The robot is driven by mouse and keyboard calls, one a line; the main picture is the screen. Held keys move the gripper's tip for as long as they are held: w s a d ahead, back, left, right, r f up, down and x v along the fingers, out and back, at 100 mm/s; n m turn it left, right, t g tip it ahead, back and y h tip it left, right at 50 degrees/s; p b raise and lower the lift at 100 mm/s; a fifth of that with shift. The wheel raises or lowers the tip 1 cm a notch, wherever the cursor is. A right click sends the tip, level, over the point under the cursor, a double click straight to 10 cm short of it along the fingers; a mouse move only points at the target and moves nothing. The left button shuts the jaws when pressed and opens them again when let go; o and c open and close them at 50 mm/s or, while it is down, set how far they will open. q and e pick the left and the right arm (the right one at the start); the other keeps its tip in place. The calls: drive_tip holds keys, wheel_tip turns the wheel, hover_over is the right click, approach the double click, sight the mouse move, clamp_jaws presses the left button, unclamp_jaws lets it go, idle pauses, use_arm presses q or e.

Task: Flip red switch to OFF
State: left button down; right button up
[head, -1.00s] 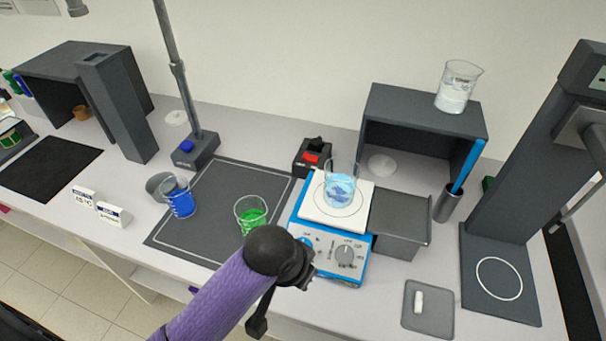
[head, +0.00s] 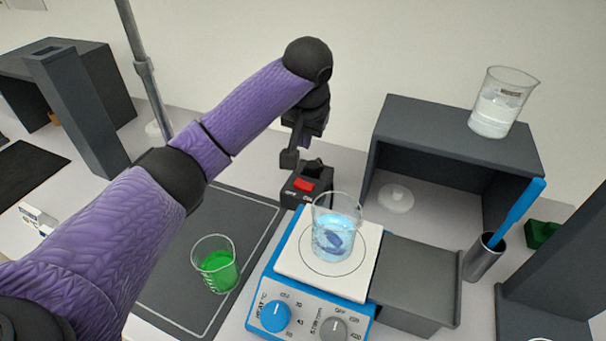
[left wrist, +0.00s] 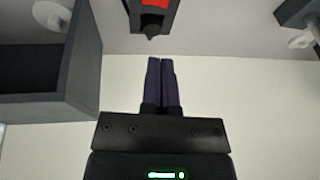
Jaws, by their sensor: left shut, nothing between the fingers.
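The red switch (head: 304,184) is a red rocker on top of a small black box (head: 318,197) behind the hot plate. Labels flank the rocker; which way it is set I cannot tell. The red part (left wrist: 155,3) also shows at the top edge of the left wrist view, on its dark box. My left gripper (head: 289,158) hangs fingers-down just behind and left of the box, apart from the switch. In the left wrist view its fingers (left wrist: 160,62) are together and empty, pointing toward the box with a small gap. My right gripper is not in view.
A hot plate (head: 292,255) carrying a beaker of blue liquid (head: 335,240) stands right in front of the switch box. A beaker of green liquid (head: 216,268) is on the dark mat (head: 180,296). A grey shelf (head: 420,118) with a beaker (head: 497,110) stands to the right.

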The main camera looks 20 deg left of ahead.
sight(295, 183)
use_arm(q)
drive_tip(key=b+x, duration=0.1)
drive_tip(key=x, duration=0.3)
drive_tip(key=b+x, duration=0.1)
drive_tip(key=x, duration=0.3)
drive_tip(key=s+b+x, duration=0.1)
drive_tip(key=b+x, duration=0.1)
drive_tip(key=x, duration=0.2)
drive_tip(key=shift+a+f, duration=0.4)
drive_tip(key=shift+a, duration=0.05)
drive_tip(key=shift+a+f, duration=0.2)
drive_tip(key=shift+f, duration=0.25)
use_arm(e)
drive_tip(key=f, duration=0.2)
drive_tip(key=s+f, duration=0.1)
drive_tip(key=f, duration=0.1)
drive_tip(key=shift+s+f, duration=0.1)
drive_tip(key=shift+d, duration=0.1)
use_arm(q)
drive_tip(key=shift+a+f+h+p, duration=0.1)
drive_tip(key=shift+a+h+p, duration=0.2)
drive_tip(key=shift+p, duration=0.1)
drive_tip(key=shift+f, duration=0.2)
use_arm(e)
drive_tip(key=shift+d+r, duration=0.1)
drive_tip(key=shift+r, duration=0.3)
use_arm(q)
drive_tip(key=shift+d, duration=0.15)
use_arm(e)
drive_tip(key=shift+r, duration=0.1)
